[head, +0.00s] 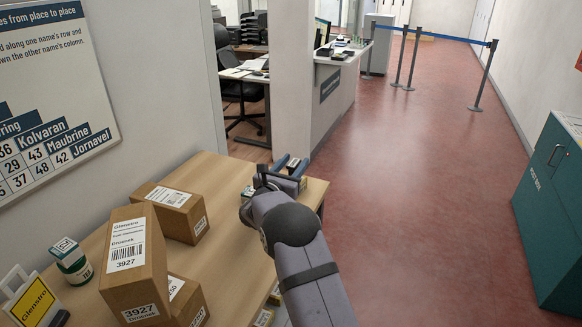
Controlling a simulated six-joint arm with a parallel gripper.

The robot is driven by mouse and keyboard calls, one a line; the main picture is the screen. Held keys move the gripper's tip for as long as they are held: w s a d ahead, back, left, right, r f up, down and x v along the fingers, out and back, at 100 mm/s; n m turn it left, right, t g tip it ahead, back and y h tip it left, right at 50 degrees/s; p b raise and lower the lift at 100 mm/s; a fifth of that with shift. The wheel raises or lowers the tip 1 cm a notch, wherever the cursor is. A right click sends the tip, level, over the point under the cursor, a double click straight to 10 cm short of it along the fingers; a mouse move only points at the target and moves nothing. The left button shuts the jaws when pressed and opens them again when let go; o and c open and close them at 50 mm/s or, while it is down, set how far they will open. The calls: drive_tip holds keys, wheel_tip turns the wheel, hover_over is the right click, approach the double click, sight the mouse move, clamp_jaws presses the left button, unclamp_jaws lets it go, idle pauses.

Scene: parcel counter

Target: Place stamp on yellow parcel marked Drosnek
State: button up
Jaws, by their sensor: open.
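A tall brown cardboard parcel (135,262) with white labels reading Drosnek and 3927 stands on the table at the lower left. It looks brown, not yellow; no clearly yellow parcel shows. A small green and white object (73,261), possibly the stamp, stands to the left of the parcel. My gripper (283,170) is open above the far right end of the table, well away from both. Small blue-grey and dark items (292,180) show at its fingers; I cannot tell whether they touch it.
Another brown parcel (177,211) lies behind the tall one, and a lower one (188,303) is beside it. A yellow Glenstro sign (33,303) stands at the left edge. The wooden table (232,208) is bare between parcels and arm. A teal cabinet (550,215) is at right.

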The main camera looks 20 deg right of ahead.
drive_tip(key=shift+r, duration=0.2)
drive_tip(key=b+v, duration=0.2)
drive_tip(key=v, duration=1)
drive_tip(key=shift+s+d, duration=0.1)
drive_tip(key=s+d+f+m+g, duration=0.1)
drive_tip(key=s, duration=0.1)
drive_tip(key=s+d+f+m+g, duration=0.1)
drive_tip(key=s+d+m+g, duration=0.1)
drive_tip(key=s, duration=0.1)
drive_tip(key=s+d+f+m+g, duration=0.1)
drive_tip(key=s+d+m+g, duration=0.1)
drive_tip(key=shift+s+f, duration=0.35)
drive_tip(key=s+f+m+g+y, duration=0.2)
drive_tip(key=s+f+m+g, duration=0.15)
drive_tip(key=s, duration=0.35)
drive_tip(key=s+f+m+g+y, duration=0.1)
drive_tip(key=s+f+m+g, duration=0.2)
drive_tip(key=s, duration=0.4)
drive_tip(key=s+a+f+m+y, duration=0.3)
drive_tip(key=s+a+m+y, duration=0.2)
drive_tip(key=s+a+m, duration=0.2)
drive_tip(key=s+a+f+m+g+y, duration=0.1)
drive_tip(key=s+a+f+m+y, duration=0.2)
drive_tip(key=s+a+m, duration=0.4)
drive_tip(key=shift+s+m+y, duration=0.75)
drive_tip(key=shift+s+y, duration=0.15)
drive_tip(key=shift+s, duration=0.2)
